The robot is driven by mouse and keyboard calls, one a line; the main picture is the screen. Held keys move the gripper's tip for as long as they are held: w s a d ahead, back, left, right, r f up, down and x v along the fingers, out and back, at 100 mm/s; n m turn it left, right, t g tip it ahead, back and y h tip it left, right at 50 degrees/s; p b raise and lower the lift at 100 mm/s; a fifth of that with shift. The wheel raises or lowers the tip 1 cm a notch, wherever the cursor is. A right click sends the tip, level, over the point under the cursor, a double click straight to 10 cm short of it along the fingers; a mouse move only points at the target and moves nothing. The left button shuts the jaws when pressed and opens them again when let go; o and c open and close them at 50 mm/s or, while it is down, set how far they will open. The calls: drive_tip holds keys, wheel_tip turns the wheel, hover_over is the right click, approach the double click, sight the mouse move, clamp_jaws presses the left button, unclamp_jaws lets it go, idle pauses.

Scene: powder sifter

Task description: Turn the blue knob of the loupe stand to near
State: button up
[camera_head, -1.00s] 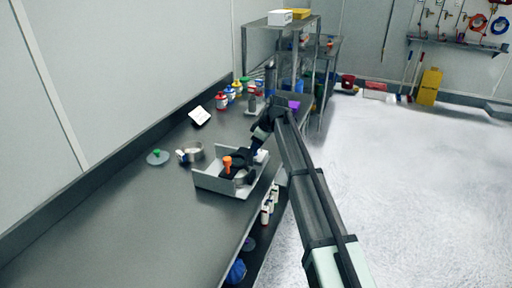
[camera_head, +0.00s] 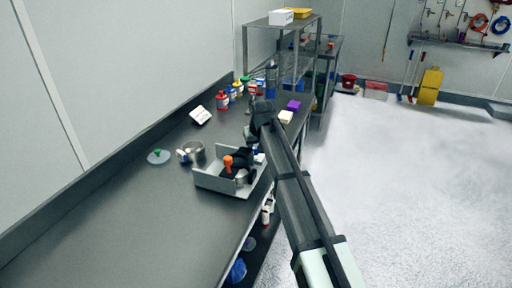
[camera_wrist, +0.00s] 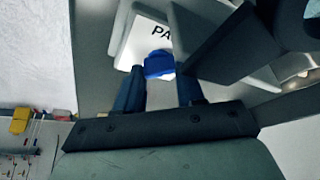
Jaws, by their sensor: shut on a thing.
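The blue knob (camera_wrist: 160,65) shows in the wrist view between the two dark fingers of my gripper (camera_wrist: 160,76), which is shut on it. A white plate (camera_wrist: 142,42) with partly visible black letters "PA" lies just behind the knob. A dark grey body (camera_wrist: 235,42), perhaps part of the loupe stand, fills the right of that view. In the head view my gripper is near the bench behind the tray, mostly hidden by my wrist and arm, and I cannot make out the knob or its setting there.
A grey tray (camera_head: 212,184) with an orange-handled thing (camera_head: 228,163) stands in front of my wrist. A metal pan (camera_head: 196,150) and a green-knobbed disc (camera_head: 158,156) are left of it. Bottles (camera_head: 222,101) stand behind. The bench's near part is clear.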

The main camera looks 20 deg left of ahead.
drive_tip(key=m+h, duration=0.1)
drive_tip(key=m, duration=0.2)
drive_tip(key=m+h, duration=0.1)
drive_tip(key=m, duration=0.2)
drive_tip(key=shift+a+m+t, duration=0.2)
drive_tip(key=shift+m+t, duration=0.1)
drive_tip(key=shift+t, duration=0.1)
drive_tip(key=m+h, duration=0.1)
drive_tip(key=m, duration=0.2)
drive_tip(key=m+h, duration=0.1)
drive_tip(key=m, duration=0.2)
drive_tip(key=shift+a+h, duration=0.15)
drive_tip(key=shift+h, duration=0.15)
drive_tip(key=m+g+h, duration=0.1)
drive_tip(key=m, duration=0.2)
drive_tip(key=m+g, duration=0.1)
drive_tip(key=m, duration=0.2)
drive_tip(key=shift+w+a+m+h, duration=0.15)
drive_tip(key=shift+m+h, duration=0.25)
drive_tip(key=m+g, duration=0.1)
drive_tip(key=m, duration=0.2)
drive_tip(key=m+g, duration=0.1)
drive_tip(key=m, duration=0.1)
drive_tip(key=shift+w+m+h, duration=0.1)
drive_tip(key=shift+m+h, duration=0.2)
drive_tip(key=shift+m, duration=0.1)
drive_tip(key=o, duration=0.8)
drive_tip(key=shift+c, duration=0.2)
drive_tip(key=shift+r, duration=0.1)
